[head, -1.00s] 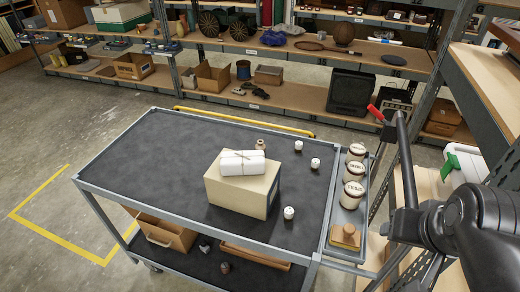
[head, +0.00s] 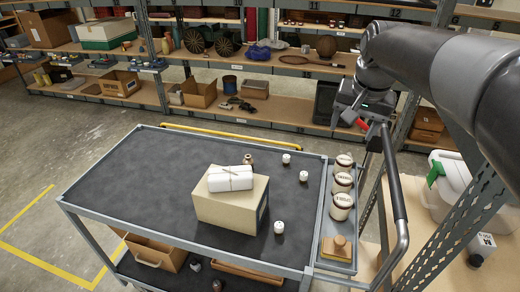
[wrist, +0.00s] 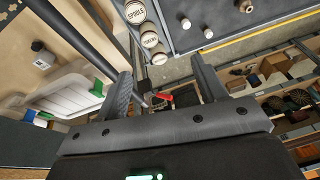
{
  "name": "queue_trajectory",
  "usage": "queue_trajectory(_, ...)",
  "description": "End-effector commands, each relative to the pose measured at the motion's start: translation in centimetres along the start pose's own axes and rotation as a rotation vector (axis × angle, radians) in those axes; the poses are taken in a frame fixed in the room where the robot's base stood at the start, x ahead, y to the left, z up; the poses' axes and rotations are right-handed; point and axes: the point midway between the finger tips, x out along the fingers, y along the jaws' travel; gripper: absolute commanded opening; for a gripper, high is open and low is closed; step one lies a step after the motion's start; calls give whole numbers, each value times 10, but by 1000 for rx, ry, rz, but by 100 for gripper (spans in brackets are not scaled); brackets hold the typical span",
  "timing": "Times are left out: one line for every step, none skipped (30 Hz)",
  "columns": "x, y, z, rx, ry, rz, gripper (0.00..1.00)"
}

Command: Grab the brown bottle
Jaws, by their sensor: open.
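A small tan-brown bottle (head: 248,159) stands on the cart's top behind a cardboard box, which hides its lower part. A dark brown bottle-like thing (head: 217,285) sits on the cart's lower shelf at the bottom edge of the head view. I cannot tell which of them is the brown bottle. My gripper (head: 362,122) is raised beyond the cart's right end, apart from both. In the wrist view my gripper (wrist: 164,88) has its fingers wide apart, with nothing between them.
The cart top (head: 140,185) has free room on its left. A white bundle (head: 230,178) lies on the cardboard box (head: 225,208). Small white-topped jars (head: 278,227) stand around it. Labelled jars (head: 342,182) fill a side tray. A shelf upright (head: 462,205) stands at right.

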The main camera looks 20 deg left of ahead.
Motion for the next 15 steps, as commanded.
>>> queue_trajectory(9, -13, -14, 3, -15, 0, 64)
queue_trajectory(12, -20, -21, 8, -23, 0, 64)
queue_trajectory(18, -30, -30, 15, -34, 1, 64)
queue_trajectory(23, -37, -37, 19, -41, 2, 64)
queue_trajectory(27, -45, -44, 24, -48, 2, 64)
queue_trajectory(34, -54, -52, 30, -59, 4, 64)
queue_trajectory(40, -62, -58, 35, -66, 5, 64)
queue_trajectory(45, -70, -63, 39, -73, 6, 64)
queue_trajectory(53, -80, -70, 46, -84, 9, 64)
queue_trajectory(59, -88, -76, 50, -91, 10, 64)
queue_trajectory(66, -96, -80, 54, -98, 12, 64)
queue_trajectory(74, -106, -86, 60, -109, 15, 64)
queue_trajectory(81, -114, -90, 64, -116, 17, 64)
queue_trajectory(88, -122, -94, 69, -122, 20, 64)
queue_trajectory(98, -133, -99, 74, -132, 23, 64)
